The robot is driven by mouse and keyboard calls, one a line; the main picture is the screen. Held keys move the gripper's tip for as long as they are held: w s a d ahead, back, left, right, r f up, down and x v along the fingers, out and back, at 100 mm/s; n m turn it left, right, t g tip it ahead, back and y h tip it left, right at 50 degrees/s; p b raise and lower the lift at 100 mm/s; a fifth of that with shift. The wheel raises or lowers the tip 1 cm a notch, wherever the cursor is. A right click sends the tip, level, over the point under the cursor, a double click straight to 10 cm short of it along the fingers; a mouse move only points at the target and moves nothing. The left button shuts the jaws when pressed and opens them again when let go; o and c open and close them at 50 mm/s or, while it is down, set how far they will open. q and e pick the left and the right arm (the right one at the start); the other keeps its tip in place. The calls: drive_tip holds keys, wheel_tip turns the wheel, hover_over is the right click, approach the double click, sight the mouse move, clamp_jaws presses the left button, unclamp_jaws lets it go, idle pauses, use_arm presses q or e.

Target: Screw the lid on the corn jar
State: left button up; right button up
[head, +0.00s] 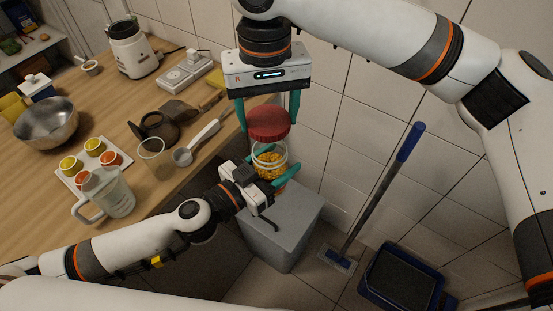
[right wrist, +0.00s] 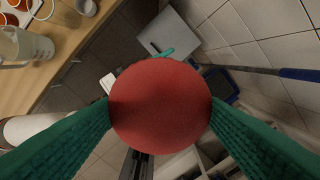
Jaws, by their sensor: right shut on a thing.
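The red round lid (head: 269,122) is gripped between the green fingers of my right gripper (head: 269,112), which points down from above. In the right wrist view the lid (right wrist: 160,107) fills the middle and hides most of the jar. The clear corn jar (head: 270,159), with yellow corn inside, stands roughly upright below the lid. My left gripper (head: 271,168) is shut around the jar, one green finger on each side, holding it in the air off the table's edge. The lid is above the jar's mouth and looks apart from it.
The wooden counter (head: 50,205) at left carries a metal bowl (head: 46,122), a tray of small cups, a clear pitcher (head: 108,194), a glass, a blender base (head: 131,50) and a scale. A grey bin (head: 280,226) stands below the jar. A blue-handled mop (head: 378,195) leans at the tiled wall.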

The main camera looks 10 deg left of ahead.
sight(270, 169)
idle(0.3)
drive_tip(key=shift+f, duration=2)
drive_tip(key=shift+d, duration=0.1)
drive_tip(key=shift+f, duration=0.9)
drive_tip(key=shift+f, duration=0.5)
drive_tip(key=m, duration=2)
drive_tip(key=shift+w+m, duration=0.1)
drive_tip(key=shift+m, duration=0.2)
